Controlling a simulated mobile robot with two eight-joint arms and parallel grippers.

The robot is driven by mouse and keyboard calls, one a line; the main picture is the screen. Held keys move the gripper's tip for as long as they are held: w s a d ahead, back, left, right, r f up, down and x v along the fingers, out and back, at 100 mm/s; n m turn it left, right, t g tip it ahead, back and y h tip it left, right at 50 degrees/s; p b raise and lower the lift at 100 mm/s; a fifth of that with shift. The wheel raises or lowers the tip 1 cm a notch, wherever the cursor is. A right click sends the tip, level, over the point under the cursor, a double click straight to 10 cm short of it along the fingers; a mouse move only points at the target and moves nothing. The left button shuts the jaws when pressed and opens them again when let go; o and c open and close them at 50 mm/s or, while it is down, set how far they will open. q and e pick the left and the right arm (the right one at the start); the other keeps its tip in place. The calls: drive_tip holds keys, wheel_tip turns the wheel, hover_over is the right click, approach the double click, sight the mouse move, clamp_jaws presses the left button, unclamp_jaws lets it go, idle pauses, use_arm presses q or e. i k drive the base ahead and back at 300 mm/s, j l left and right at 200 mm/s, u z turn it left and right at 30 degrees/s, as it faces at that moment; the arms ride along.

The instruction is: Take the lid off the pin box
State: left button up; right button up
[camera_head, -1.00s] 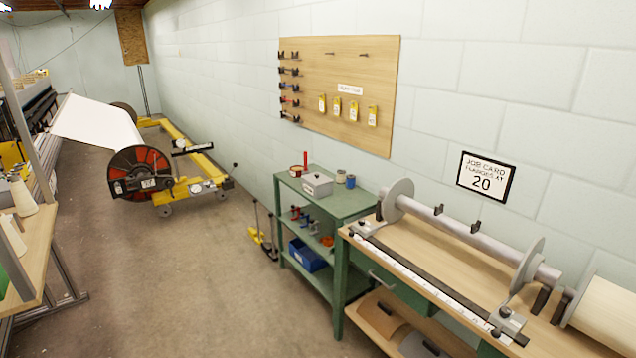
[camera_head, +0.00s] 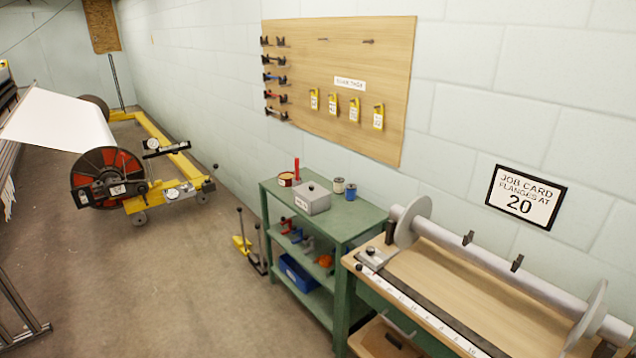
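A small grey box with a lid and a dark knob (camera_head: 312,197) stands on the top of the green shelf unit (camera_head: 362,221). A white label with unreadable small text is on its front, and the lid sits on it. It looks like the pin box. Neither of my grippers shows in the head view.
Beside the box are a round brown tin (camera_head: 286,179), a red upright piece (camera_head: 297,167) and two spools, one pale (camera_head: 338,185) and one blue (camera_head: 350,193). A wooden bench (camera_head: 450,285) with a long roller adjoins on the right. Floor in front (camera_head: 190,290) is clear; a yellow-based tool (camera_head: 241,243) stands left of the shelf.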

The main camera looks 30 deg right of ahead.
sight(311, 191)
drive_tip(key=i+l+z, duration=0.1)
drive_tip(key=i+l, duration=0.2)
drive_tip(key=i, duration=0.35)
drive_tip(key=i+l+z, duration=0.15)
drive_tip(key=i, duration=0.5)
drive_tip(key=i+l+z, duration=0.1)
drive_tip(key=i+l, duration=0.2)
drive_tip(key=i, duration=0.35)
drive_tip(key=i+l+z, duration=0.15)
drive_tip(key=i, duration=0.5)
